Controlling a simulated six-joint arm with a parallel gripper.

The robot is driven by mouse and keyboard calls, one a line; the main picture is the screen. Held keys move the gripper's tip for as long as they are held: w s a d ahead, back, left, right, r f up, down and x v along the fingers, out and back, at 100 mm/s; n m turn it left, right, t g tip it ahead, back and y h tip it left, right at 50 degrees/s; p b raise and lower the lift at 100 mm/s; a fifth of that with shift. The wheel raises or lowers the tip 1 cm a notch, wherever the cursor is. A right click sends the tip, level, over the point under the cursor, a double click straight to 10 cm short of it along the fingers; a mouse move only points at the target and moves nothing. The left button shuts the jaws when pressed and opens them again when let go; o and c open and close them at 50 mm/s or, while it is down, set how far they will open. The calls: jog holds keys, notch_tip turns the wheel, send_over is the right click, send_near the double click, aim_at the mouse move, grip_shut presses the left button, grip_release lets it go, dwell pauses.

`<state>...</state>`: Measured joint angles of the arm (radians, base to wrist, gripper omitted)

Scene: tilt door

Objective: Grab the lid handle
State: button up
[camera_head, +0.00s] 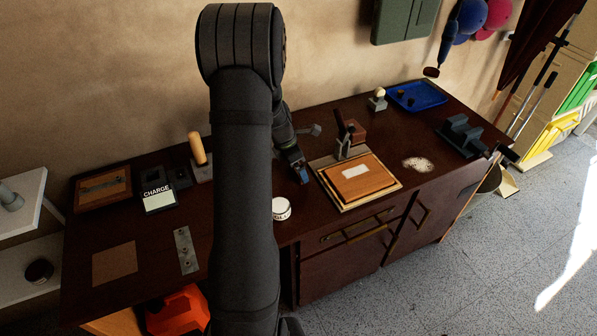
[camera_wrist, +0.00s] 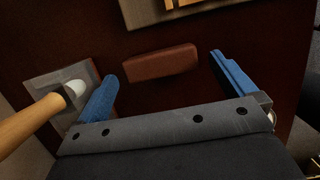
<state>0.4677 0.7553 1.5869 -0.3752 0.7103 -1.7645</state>
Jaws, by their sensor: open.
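My gripper (camera_head: 302,172) is open, above the dark bench just left of a wooden slab (camera_head: 360,178) in a pale frame. Its blue fingers (camera_wrist: 165,82) are wide apart in the wrist view. A reddish-brown block (camera_wrist: 160,63) lies beyond and between the fingertips, apart from both; I cannot tell whether it is the lid handle. The edge of a pale frame (camera_wrist: 170,19) shows at the top of the wrist view. No part is clearly a lid handle; a dark bar crosses the framed wooden panel (camera_head: 103,188) at the far left. My arm hides the bench's middle.
A wooden-handled tool (camera_wrist: 25,122) on a grey plate stands beside the left finger; a wooden handle (camera_head: 197,148) also stands left of my arm. A lever clamp (camera_head: 343,140) rises behind the slab. A white pot (camera_head: 281,209) stands near the front edge.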

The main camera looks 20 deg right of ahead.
jog(key=shift+x, duration=1.2)
jog(key=c, duration=0.9)
jog(key=shift+r, duration=0.15)
